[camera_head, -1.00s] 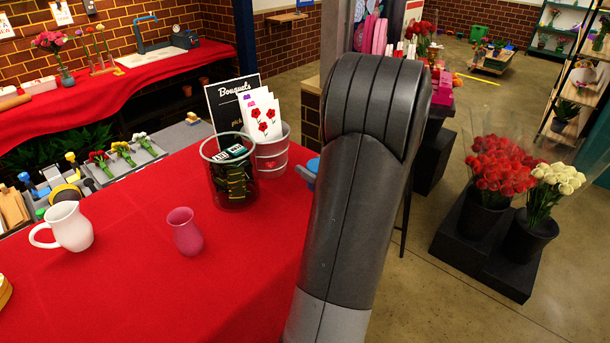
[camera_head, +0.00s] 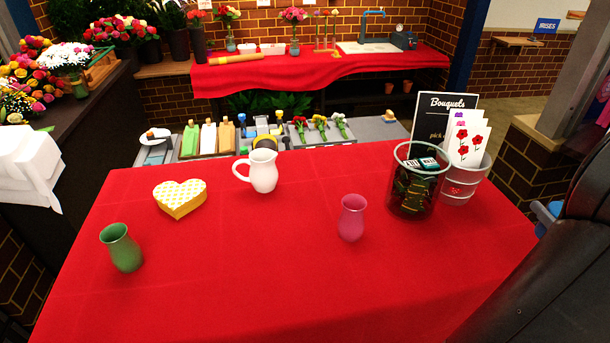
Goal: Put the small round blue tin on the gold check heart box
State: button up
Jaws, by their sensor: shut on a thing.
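The gold check heart box (camera_head: 180,198) lies flat on the left part of the red-covered table, its lid clear with nothing on it. I cannot make out the small round blue tin. My arm fills the right edge of the view, and my gripper is not visible.
On the red table (camera_head: 270,285) stand a green vase (camera_head: 121,248), a white jug (camera_head: 262,171), a pink vase (camera_head: 351,218), a glass jar (camera_head: 413,185) and a card bucket (camera_head: 463,178). A partly hidden blue thing (camera_head: 546,214) shows past the right edge. The front middle is clear.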

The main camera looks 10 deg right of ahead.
notch_tip(320, 180, up, 7)
jog(key=w+a+n+g+y, duration=0.1)
jog(key=w+a+n+y, duration=0.1)
jog(key=w+a+y, duration=0.5)
jog(key=w+a+n+g, duration=0.1)
jog(key=w+a+n, duration=0.3)
jog(key=w, duration=0.7)
jog(key=w+a+n+y, duration=0.1)
jog(key=w+a+y, duration=0.4)
jog(key=w, duration=0.4)
jog(key=w+a+n+g+y, duration=0.25)
jog(key=w+a, duration=0.45)
jog(key=a, duration=0.6)
jog(key=n+g+y, duration=0.5)
jog(key=n+g, duration=0.3)
jog(key=g, duration=0.3)
send_over(173, 194)
jog(key=f, duration=1.1)
jog(key=shift+d+f, duration=0.2)
jog(key=shift+f, duration=0.2)
jog(key=shift+a+f, duration=0.3)
jog(key=shift+f, duration=0.05)
notch_tip(173, 194, down, 4)
jog(key=shift+w+r, duration=0.1)
jog(key=shift+r, duration=0.05)
